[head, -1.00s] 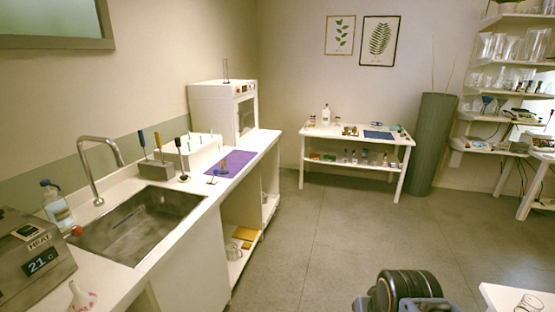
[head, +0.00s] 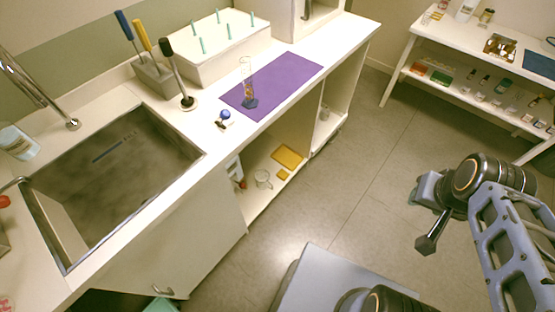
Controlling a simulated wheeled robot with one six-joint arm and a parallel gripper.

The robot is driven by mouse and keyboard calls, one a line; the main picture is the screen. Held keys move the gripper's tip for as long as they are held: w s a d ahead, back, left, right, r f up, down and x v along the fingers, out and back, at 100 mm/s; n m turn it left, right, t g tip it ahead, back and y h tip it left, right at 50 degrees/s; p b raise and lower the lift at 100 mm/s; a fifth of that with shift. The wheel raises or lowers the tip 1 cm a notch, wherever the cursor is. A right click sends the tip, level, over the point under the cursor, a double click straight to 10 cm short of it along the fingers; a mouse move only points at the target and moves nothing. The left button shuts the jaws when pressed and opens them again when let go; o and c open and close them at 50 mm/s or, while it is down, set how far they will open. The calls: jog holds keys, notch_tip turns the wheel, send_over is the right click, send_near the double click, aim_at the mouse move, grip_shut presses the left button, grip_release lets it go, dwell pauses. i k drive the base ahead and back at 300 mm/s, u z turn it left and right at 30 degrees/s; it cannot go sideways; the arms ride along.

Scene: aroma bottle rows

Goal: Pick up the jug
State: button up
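A clear glass jug (head: 263,179) stands on the low shelf inside the open cabinet under the counter, near the shelf's front edge. It looks upright and empty. My folded arm is at the right, over the floor and well away from the jug. A grey part with a dark tip, perhaps my gripper (head: 429,241), hangs below a round arm joint. Its fingers cannot be made out clearly, and nothing is seen held.
Yellow pads (head: 288,156) lie right of the jug. The counter above has a sink (head: 110,165), a tool block (head: 153,82), a white peg box (head: 215,48) and a purple mat (head: 290,78). A white table (head: 465,38) stands at the back right. The floor before the cabinet is mostly clear.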

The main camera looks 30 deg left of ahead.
aim_at(261, 175)
jog(key=i, duration=2)
jog(key=u, duration=5)
